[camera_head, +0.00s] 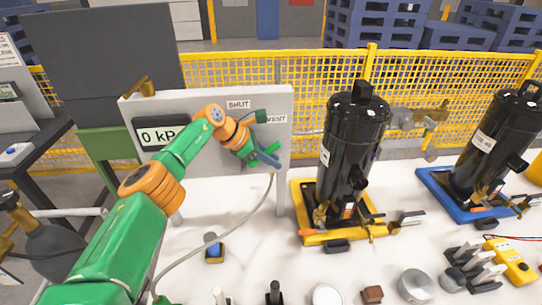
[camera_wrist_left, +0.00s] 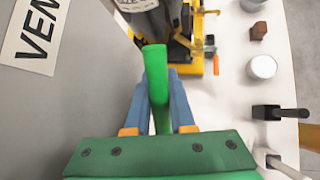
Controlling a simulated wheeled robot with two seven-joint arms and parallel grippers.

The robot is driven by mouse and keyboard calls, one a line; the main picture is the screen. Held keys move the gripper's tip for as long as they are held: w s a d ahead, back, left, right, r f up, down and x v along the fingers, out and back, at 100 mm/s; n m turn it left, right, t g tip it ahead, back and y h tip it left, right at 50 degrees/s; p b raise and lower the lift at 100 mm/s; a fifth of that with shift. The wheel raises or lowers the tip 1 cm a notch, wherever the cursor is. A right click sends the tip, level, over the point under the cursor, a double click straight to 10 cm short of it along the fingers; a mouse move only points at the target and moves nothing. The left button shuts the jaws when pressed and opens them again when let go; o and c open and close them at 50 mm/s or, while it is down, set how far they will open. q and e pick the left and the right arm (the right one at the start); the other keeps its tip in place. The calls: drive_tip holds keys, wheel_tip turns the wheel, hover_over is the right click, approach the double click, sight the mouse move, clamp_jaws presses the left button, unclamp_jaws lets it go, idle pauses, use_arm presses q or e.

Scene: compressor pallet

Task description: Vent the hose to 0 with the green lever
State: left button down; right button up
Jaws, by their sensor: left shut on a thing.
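The white panel (camera_head: 208,101) carries a black-framed gauge that reads "0 kP" (camera_head: 158,136), its last letter hidden by my left arm. It has a SHUT label (camera_head: 238,104) above and a VENT label (camera_head: 277,119) at the right. My left gripper (camera_head: 266,157) is at the panel's right part, below the VENT label. In the left wrist view the green lever (camera_wrist_left: 156,72) stands between the blue fingers of my left gripper (camera_wrist_left: 162,100), which is shut on it. A grey hose (camera_head: 238,222) hangs from below the gripper to the table. My right gripper is not in view.
A black compressor (camera_head: 352,140) stands on a yellow tray (camera_head: 312,238) right of the panel, another (camera_head: 492,145) on a blue tray (camera_head: 436,184). Small parts, including a grey cylinder (camera_head: 416,284), line the table's front. A yellow mesh fence (camera_head: 260,75) runs behind.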

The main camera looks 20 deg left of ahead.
sight(255, 162)
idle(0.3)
use_arm(q)
drive_tip(key=c, duration=1)
unclamp_jaws()
drive_tip(key=shift+c, duration=0.2)
drive_tip(key=b+v, duration=0.2)
drive_tip(key=v, duration=0.5)
